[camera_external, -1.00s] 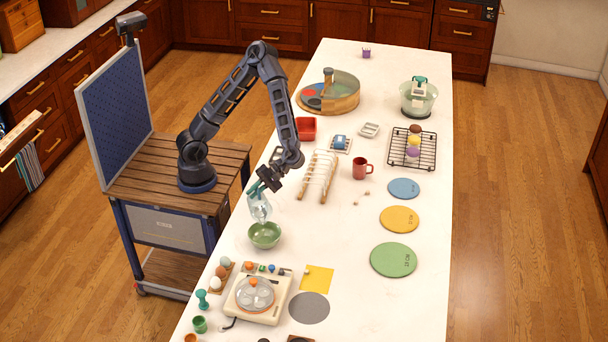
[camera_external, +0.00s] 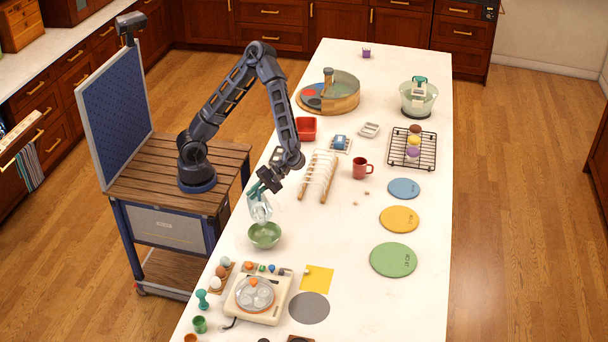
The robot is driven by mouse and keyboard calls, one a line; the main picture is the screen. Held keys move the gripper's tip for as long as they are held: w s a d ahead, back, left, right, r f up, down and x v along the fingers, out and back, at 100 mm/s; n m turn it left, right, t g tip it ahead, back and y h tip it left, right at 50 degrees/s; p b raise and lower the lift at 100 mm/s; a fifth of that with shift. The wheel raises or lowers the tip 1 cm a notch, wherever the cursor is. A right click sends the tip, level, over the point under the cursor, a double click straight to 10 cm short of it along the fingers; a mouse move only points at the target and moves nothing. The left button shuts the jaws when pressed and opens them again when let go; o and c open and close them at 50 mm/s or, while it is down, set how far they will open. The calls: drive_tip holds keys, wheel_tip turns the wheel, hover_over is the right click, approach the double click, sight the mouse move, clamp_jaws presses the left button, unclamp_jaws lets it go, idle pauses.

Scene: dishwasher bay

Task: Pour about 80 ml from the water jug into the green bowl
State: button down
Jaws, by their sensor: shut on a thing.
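The water jug (camera_external: 260,209) is clear with a pale blue tint. My gripper (camera_external: 264,187) is shut on it and holds it above the counter, tilted, just over the far rim of the green bowl. The green bowl (camera_external: 264,236) sits upright on the white counter near its left edge. The jug's lower end is close above the bowl; whether water is flowing or how much is in the bowl is too small to tell.
The counter (camera_external: 335,235) right of the bowl is clear.

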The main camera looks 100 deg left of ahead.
drive_tip(key=shift+s+a+f, duration=0.2)
drive_tip(key=shift+s+a, duration=0.1)
drive_tip(key=shift+a, duration=0.45)
drive_tip(key=shift+s+a+f+m+t+h, duration=0.3)
drive_tip(key=shift+a+f+m+t+h, duration=0.1)
drive_tip(key=shift+a+f+m+h, duration=0.15)
drive_tip(key=shift+s+a+f+m+h, duration=0.25)
drive_tip(key=shift+s+a+m+h, duration=0.2)
drive_tip(key=shift+a+m+h, duration=0.35)
drive_tip(key=shift+s+a+f+m+h, duration=0.1)
drive_tip(key=shift+a+m+h, duration=0.1)
drive_tip(key=shift+m+h, duration=0.05)
drive_tip(key=shift+a, duration=0.1)
